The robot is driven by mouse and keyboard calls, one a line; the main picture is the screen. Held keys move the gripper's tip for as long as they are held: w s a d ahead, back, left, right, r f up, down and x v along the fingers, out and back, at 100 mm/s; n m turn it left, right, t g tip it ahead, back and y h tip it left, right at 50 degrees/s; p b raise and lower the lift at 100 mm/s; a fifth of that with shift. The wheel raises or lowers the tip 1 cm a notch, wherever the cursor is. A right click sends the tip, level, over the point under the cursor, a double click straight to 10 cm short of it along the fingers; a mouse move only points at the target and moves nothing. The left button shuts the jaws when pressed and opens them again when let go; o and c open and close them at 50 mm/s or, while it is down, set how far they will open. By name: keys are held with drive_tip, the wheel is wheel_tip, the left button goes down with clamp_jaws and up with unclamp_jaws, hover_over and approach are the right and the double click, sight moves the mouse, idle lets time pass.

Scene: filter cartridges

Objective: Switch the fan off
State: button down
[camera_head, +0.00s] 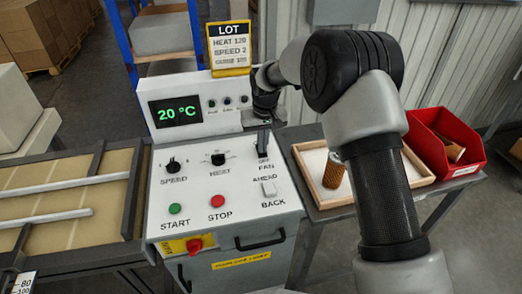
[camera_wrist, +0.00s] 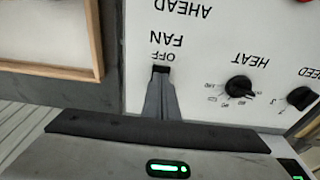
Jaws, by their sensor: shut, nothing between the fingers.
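The white control panel (camera_head: 235,185) has a FAN label with OFF printed above it, at its right side. My gripper (camera_head: 263,148) is over the panel just behind the OFF label, its fingers pointing down. In the wrist view, where the lettering is upside down, my gripper (camera_wrist: 160,70) shows as narrow grey fingers, shut together, with dark tips right beside OFF. Nothing shows between them. The fan switch itself is hidden by or merges with the fingers, so I cannot tell its position or whether the fingers touch it.
The HEAT knob (camera_head: 218,159) and SPEED knob (camera_head: 173,165) lie left of the fan label. The AHEAD/BACK rocker (camera_head: 268,188) is in front. A green START button (camera_head: 175,209) and red STOP button (camera_head: 217,201) sit lower. A wooden tray (camera_head: 308,148) with a cartridge (camera_head: 334,172) and a red bin (camera_head: 462,131) stand right.

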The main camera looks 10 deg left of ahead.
wheel_tip(320, 180, up, 7)
drive_tip(key=p, duration=0.3)
drive_tip(key=shift+p, duration=0.3)
drive_tip(key=shift+r, duration=0.1)
idle(0.4)
drive_tip(key=s+d+r+m+t, duration=0.1)
drive_tip(key=s+d+r, duration=0.5)
drive_tip(key=d+r, duration=0.35)
drive_tip(key=s+d+r+m+t, duration=0.1)
drive_tip(key=s+d+r+m, duration=0.1)
drive_tip(key=s+d+r, duration=0.65)
drive_tip(key=s+d+r+m+t, duration=0.1)
drive_tip(key=s+d, duration=0.4)
drive_tip(key=s, duration=0.4)
drive_tip(key=s+d+r+m+t, duration=0.1)
drive_tip(key=s+d+r, duration=0.1)
drive_tip(key=s+d, duration=0.3)
drive_tip(key=s, duration=0.3)
drive_tip(key=shift+s+d+h, duration=0.3)
drive_tip(key=shift+s+h, duration=0.05)
drive_tip(key=shift+h, duration=0.05)
